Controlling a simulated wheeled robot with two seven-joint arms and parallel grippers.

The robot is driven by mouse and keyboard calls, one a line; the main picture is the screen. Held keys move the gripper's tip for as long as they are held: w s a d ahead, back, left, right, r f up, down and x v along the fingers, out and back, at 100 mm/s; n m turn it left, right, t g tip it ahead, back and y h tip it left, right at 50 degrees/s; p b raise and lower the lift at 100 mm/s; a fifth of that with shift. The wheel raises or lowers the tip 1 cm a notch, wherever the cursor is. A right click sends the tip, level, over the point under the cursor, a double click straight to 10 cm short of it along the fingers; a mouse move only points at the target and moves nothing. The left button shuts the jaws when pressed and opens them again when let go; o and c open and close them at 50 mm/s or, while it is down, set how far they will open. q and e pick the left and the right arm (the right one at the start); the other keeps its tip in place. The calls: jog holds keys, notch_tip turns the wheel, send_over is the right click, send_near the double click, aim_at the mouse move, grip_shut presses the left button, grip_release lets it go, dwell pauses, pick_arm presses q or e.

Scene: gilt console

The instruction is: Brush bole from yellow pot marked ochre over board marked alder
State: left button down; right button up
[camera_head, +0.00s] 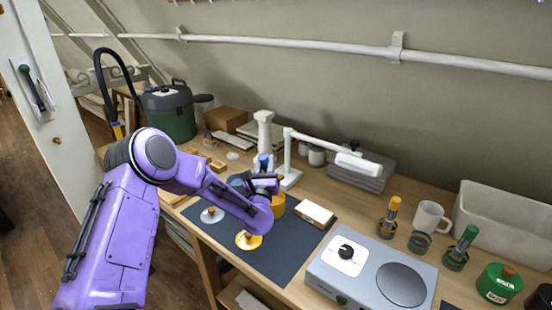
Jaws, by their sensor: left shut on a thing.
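My left gripper (264,184) is over the dark mat, beside the yellow pot (279,208). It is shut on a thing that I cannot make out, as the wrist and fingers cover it. The yellow pot is partly hidden behind my wrist. A yellow lid (249,241) with a knob lies on the mat in front of it. A pale board (316,213) lies to the right, at the mat's edge; no marking can be read on pot or board. No brush can be clearly told. My right gripper is not in view.
The dark mat (285,255) has bare room at its front. A grey lid (212,215) lies left, near a partly hidden blue pot (237,181). A white lamp (290,160) stands behind. A grey hotplate (372,275), jars, a mug (430,217) and a bin (505,225) fill the right.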

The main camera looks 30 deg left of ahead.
pick_arm(q)
jog(key=shift+w+f, duration=0.1)
jog(key=shift+f, duration=0.1)
jog(key=shift+s+f+b, duration=0.35)
jog(key=shift+f+b, duration=0.15)
notch_tip(320, 180, down, 4)
jog(key=shift+f+b, duration=0.15)
jog(key=shift+b, duration=0.95)
jog(key=shift+w+d+f+b, duration=0.1)
jog(key=shift+f+b, duration=0.55)
jog(key=shift+b, duration=0.3)
dwell(1.0)
